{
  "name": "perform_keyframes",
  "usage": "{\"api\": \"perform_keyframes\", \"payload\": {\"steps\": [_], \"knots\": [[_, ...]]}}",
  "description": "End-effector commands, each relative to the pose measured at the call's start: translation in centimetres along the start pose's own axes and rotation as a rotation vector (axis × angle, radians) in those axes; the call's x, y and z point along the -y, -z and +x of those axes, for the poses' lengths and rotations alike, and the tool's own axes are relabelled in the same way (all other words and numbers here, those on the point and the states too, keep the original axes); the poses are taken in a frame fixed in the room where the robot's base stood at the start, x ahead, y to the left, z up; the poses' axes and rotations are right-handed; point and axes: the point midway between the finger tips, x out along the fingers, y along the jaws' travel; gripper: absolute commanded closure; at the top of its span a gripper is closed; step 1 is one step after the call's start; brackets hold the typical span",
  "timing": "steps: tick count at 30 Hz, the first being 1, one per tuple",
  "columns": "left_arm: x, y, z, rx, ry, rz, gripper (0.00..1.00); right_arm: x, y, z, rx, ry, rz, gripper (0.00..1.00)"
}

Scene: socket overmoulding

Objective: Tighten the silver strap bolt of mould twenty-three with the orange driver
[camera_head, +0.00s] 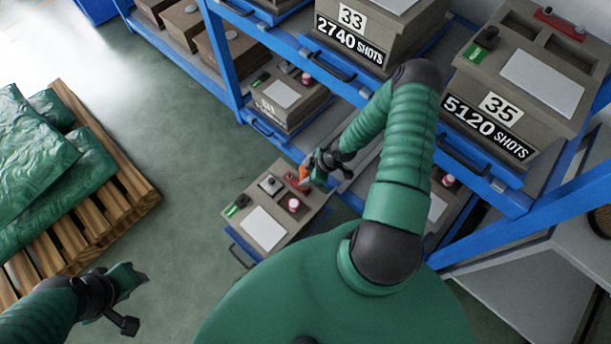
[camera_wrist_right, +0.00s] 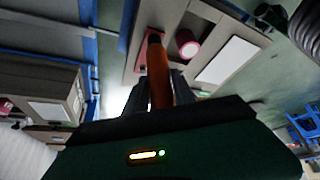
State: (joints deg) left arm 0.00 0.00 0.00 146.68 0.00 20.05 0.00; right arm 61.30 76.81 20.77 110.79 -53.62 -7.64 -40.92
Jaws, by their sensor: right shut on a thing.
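A grey-brown mould (camera_head: 287,239) sits on a pulled-out blue drawer, low at centre; its number is not readable. On its top are a white plate (camera_head: 265,229), a red cylinder with a pale top (camera_head: 294,204), a small silver-grey block (camera_head: 270,184), a green piece (camera_head: 237,203) and a red strap piece. My right gripper (camera_head: 316,171) is shut on the orange driver (camera_head: 304,175), over the mould's far right corner. In the wrist view the driver (camera_wrist_right: 158,72) points at the red piece (camera_wrist_right: 152,42); contact and the silver bolt cannot be made out. My left gripper (camera_head: 132,288) is away at lower left.
Blue racks hold other moulds, among them mould 33 (camera_head: 375,39) and mould 35 (camera_head: 513,95). A rack upright (camera_head: 222,65) stands beyond the drawer. A wooden pallet (camera_head: 125,202) with green sacks (camera_head: 70,165) is at left. Green floor between is clear.

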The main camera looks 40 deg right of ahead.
Motion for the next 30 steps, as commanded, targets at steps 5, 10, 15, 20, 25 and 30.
{"api": "perform_keyframes", "payload": {"steps": [5, 10, 15, 20, 25, 30], "knots": [[0.0, 0.3, -1.3, 0.0, 0.0, 0.0, 0.64, -0.1, 0.7, -1.4, -0.002, -0.003, -0.002, 1.0], [0.0, 0.5, -2.2, 0.0, 0.0, 0.0, 0.64, -0.1, 1.2, -2.3, -0.002, -0.004, -0.002, 1.0], [0.0, 0.7, -3.0, 0.0, 0.0, 0.0, 0.64, -0.1, 1.7, -3.2, -0.003, -0.004, -0.002, 1.0], [0.0, 0.9, -3.9, 0.0, 0.0, 0.0, 0.64, -0.1, 2.1, -4.0, -0.003, -0.004, -0.002, 1.0], [0.0, 1.0, -4.2, 0.0, 0.0, 0.0, 0.64, -0.1, 2.3, -4.4, -0.003, -0.004, -0.002, 1.0], [0.0, 1.0, -4.1, 0.0, 0.0, 0.0, 0.64, -0.1, 2.2, -4.3, -0.003, -0.004, -0.002, 1.0]]}}
